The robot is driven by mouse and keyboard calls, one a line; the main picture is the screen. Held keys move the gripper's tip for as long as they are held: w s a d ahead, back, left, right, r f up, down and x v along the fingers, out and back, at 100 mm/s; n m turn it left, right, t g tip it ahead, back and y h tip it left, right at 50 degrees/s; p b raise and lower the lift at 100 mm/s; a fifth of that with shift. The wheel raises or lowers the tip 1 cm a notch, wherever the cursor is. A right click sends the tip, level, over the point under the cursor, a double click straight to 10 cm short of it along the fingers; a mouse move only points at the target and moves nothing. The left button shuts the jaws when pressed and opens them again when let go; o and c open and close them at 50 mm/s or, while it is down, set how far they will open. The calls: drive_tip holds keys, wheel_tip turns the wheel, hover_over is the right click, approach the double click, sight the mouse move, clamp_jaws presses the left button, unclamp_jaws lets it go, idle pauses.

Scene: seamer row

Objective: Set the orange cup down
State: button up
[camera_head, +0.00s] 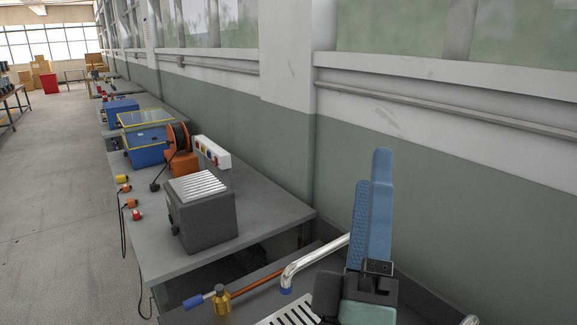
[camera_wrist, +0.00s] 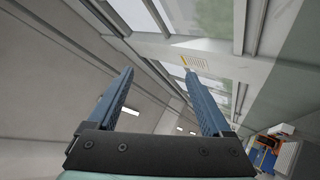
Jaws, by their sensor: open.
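I cannot make out an orange cup in either view. My gripper (camera_head: 372,168) stands up at the lower right of the head view, with its blue fingers pointing upward in front of the green and white wall. In the wrist view my gripper (camera_wrist: 159,72) has its two fingers well apart, with nothing between them.
A grey workbench (camera_head: 270,212) holds a dark slatted box (camera_head: 208,217), an orange reel (camera_head: 181,166), a blue case (camera_head: 145,142) and a white socket strip (camera_head: 212,152). A bent silver pipe (camera_head: 315,261) lies near my gripper. The floor (camera_head: 50,210) at left is clear.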

drive_tip(key=s+a+r+m+t+y, duration=0.1)
drive_tip(key=s+a+r+m+y, duration=0.2)
drive_tip(key=r+m, duration=0.3)
drive_tip(key=s+a+r+m+t+y, duration=0.1)
drive_tip(key=s+a+r+m+y, duration=0.2)
drive_tip(key=r, duration=0.8)
drive_tip(key=a+m, duration=0.2)
drive_tip(key=m, duration=0.2)
drive_tip(key=shift+s, duration=0.35)
drive_tip(key=shift+a+r, duration=0.1)
